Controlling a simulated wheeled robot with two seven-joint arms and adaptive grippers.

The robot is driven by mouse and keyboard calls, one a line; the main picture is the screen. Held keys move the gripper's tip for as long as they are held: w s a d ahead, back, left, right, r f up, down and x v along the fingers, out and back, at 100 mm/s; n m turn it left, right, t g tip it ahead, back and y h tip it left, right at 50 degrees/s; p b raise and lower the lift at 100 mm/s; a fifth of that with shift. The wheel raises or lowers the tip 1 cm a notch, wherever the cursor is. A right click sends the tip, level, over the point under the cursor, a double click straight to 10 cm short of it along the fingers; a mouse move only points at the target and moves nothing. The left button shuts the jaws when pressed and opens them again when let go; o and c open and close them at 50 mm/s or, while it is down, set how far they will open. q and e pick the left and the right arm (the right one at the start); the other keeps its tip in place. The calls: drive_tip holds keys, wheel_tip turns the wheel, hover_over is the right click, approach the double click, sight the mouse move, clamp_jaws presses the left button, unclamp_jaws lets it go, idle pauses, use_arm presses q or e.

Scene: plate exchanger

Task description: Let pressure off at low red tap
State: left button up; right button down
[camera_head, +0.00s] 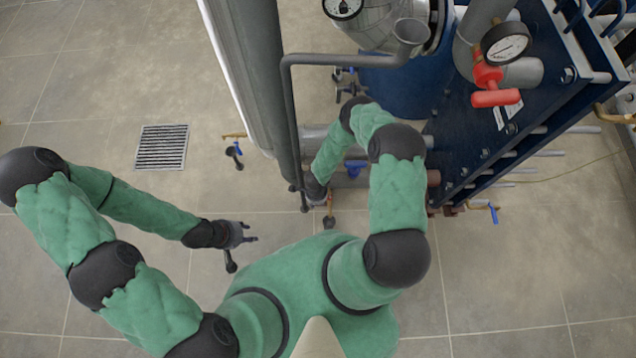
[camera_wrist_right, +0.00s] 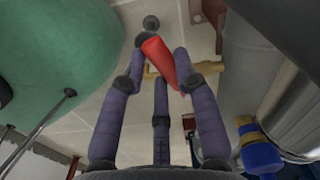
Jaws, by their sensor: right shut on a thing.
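The low red tap handle (camera_wrist_right: 160,62) shows in the right wrist view between the fingers of my right gripper (camera_wrist_right: 161,78). The gripper is shut on it. A brass pipe piece (camera_wrist_right: 205,68) lies beside and behind the handle. In the head view my right gripper (camera_head: 318,194) is low by the foot of the grey pipes, and my arm hides most of it. My left gripper (camera_head: 243,236) is open and empty, held out over the floor at the left, away from the tap.
A larger red valve (camera_head: 495,97) with a pressure gauge (camera_head: 506,42) sits higher up by the blue plate exchanger (camera_head: 550,100). A blue-handled valve (camera_head: 355,167) is near my right forearm. A thick grey pipe (camera_head: 250,65) stands left of it.

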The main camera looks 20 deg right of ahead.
drive_tip(key=shift+w+m, duration=0.25)
drive_tip(key=shift+m, duration=0.25)
drive_tip(key=c, duration=0.9)
unclamp_jaws()
drive_tip(key=shift+r, duration=3.7)
